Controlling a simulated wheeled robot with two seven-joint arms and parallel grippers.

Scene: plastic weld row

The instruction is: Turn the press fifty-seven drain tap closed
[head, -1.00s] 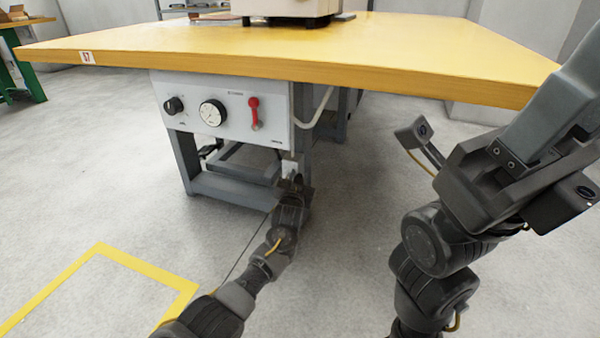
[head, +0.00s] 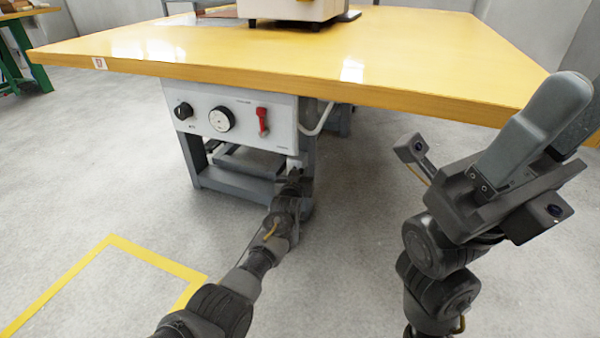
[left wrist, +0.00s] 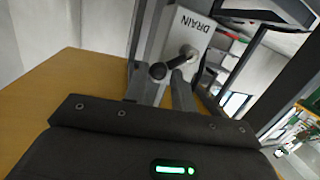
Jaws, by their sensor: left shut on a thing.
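The drain tap (left wrist: 180,61) sticks out of a white plate marked DRAIN (left wrist: 193,27) in the left wrist view. It has a pale metal body and a dark, round-ended handle (left wrist: 157,71). In the head view the white plate (head: 293,162) is small, below the right end of the control panel, and the tap is hidden by my gripper. My left gripper (head: 293,177) is at the tap, shut on its handle; its fingers (left wrist: 162,88) also show in the left wrist view. My right gripper (head: 535,130) is raised at the right, away from the tap; its finger gap is unclear.
A yellow-topped table (head: 400,70) marked 57 overhangs the tap. Yellow tape (head: 60,287) marks the open floor.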

